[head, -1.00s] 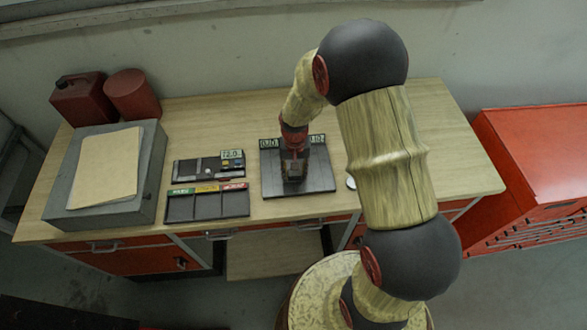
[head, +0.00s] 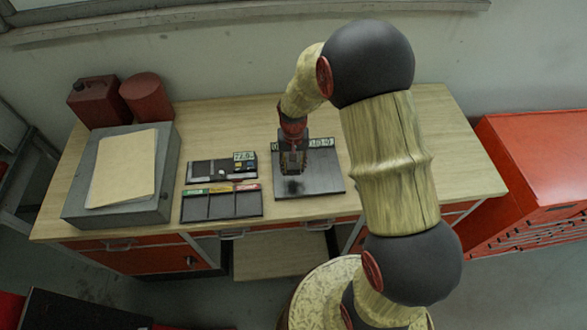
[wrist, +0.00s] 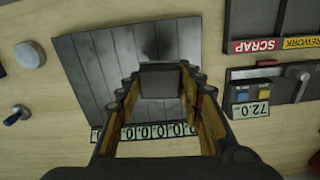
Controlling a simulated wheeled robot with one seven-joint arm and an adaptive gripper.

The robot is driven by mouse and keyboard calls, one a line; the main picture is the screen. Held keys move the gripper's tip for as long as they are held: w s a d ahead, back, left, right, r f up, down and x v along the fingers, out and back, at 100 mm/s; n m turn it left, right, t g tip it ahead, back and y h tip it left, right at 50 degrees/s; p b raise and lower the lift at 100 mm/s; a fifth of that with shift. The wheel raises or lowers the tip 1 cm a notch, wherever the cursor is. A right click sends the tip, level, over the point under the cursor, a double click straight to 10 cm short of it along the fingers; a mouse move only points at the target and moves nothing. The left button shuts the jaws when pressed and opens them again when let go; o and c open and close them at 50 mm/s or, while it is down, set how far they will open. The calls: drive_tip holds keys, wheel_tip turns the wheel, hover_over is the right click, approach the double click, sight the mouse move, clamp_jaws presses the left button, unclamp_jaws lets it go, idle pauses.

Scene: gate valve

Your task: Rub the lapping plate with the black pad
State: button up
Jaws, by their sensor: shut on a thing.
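The lapping plate (head: 322,181) is a dark flat square on the workbench, in the middle of the head view. In the wrist view the plate (wrist: 82,75) shows parallel grooves and a dark smudge near its far edge. My gripper (head: 291,166) is over the left part of the plate, pointing down. In the wrist view its fingers are shut on the black pad (wrist: 165,81), a dark grey block held over the plate. I cannot tell whether the pad touches the plate. A strip of number tags (wrist: 160,131) lies along one plate edge.
Left of the plate lie a three-part tray (head: 221,206) with coloured labels and a gauge unit (head: 215,170) reading 72.0. A grey block (head: 168,178) with a tan folder, a red can (head: 96,99) and a red cylinder (head: 146,97) stand farther left. A round grey piece (wrist: 30,54) is beside the plate.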

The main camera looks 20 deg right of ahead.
drive_tip(key=shift+r+p, duration=0.5)
drive_tip(key=shift+r, duration=0.7)
